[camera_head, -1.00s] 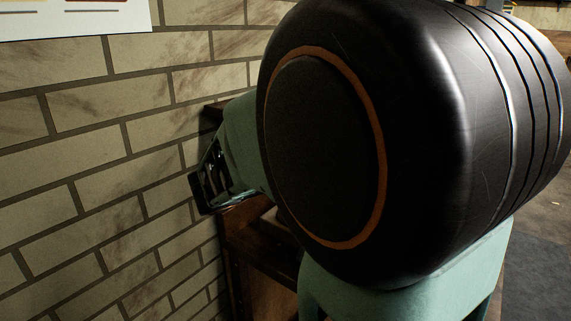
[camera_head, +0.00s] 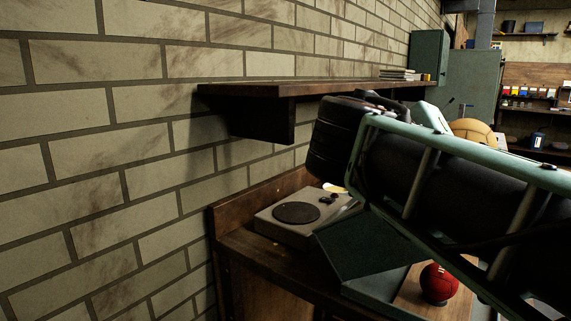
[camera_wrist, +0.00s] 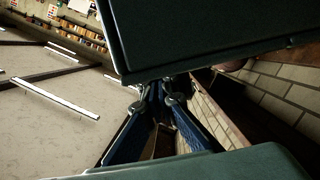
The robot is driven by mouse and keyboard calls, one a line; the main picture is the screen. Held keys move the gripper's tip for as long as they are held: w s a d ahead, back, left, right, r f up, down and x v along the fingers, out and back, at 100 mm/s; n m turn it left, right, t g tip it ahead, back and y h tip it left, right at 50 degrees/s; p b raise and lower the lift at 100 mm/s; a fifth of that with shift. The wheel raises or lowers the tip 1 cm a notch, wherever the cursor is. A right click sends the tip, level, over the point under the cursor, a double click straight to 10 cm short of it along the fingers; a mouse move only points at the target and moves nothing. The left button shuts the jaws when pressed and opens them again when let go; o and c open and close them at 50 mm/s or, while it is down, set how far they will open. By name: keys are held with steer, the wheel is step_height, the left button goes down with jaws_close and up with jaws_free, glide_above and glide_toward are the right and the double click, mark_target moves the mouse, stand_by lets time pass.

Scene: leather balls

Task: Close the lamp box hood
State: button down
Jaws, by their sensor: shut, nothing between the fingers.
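A dark green panel (camera_head: 365,242), which looks like the lamp box hood, slopes above the bench in the head view. The green edge of the box (camera_head: 372,299) shows below it; much of the box is hidden by my arm. A dark green flat panel also fills the top of the wrist view (camera_wrist: 205,35); I cannot tell for sure whether it is the hood. My gripper (camera_wrist: 162,88) shows in the wrist view as blue-sided fingers, shut and empty, with their tips close to this panel's lower edge. I cannot tell whether they touch. My arm hides the gripper in the head view.
A red ball (camera_head: 438,282) sits on a small stand by the box. A grey turntable-like device (camera_head: 296,212) lies on the wooden bench (camera_head: 245,248). A dark shelf (camera_head: 250,90) juts from the brick wall above. A tan ball (camera_head: 473,132) shows behind my arm.

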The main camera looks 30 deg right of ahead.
steer(key=s+d+f+m+t+b, duration=0.1)
steer(key=s+d+f+m+b, duration=0.1)
steer(key=s+f, duration=0.4)
steer(key=s+d+f+m+t+y+b, duration=0.1)
steer(key=s+d+f+m+b, duration=0.2)
steer(key=s+f, duration=0.3)
steer(key=shift+s+d+f+m, duration=0.15)
steer(key=shift+s+f+m, duration=0.25)
steer(key=shift+f+m, duration=0.4)
